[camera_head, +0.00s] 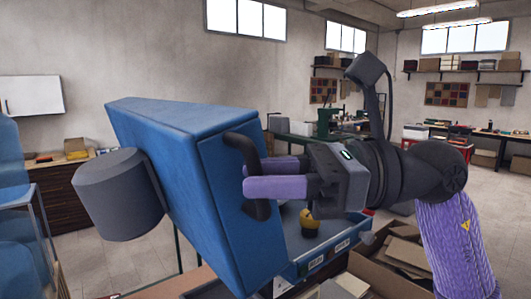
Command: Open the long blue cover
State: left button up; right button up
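The long blue cover (165,150) stands raised and tilted in the middle of the view. Its side facing right carries a dark curved handle (240,150). My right gripper (262,178) reaches in from the right with purple fingers. One finger passes in front of the handle and the other behind it, and the gripper looks shut on it. A blue base or tray (318,262) with white labels shows below the cover, partly hidden by my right arm. My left gripper is not in view.
A grey cylinder (118,195) sticks out at the cover's left. A small yellow and dark object (309,222) is at the blue tray. Open cardboard boxes (405,255) lie at the lower right. A blue translucent shape (20,220) stands at the left edge. Benches and shelves line the walls.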

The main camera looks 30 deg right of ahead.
jog(key=shift+a, duration=0.1)
grip_shut()
dwell(1.4)
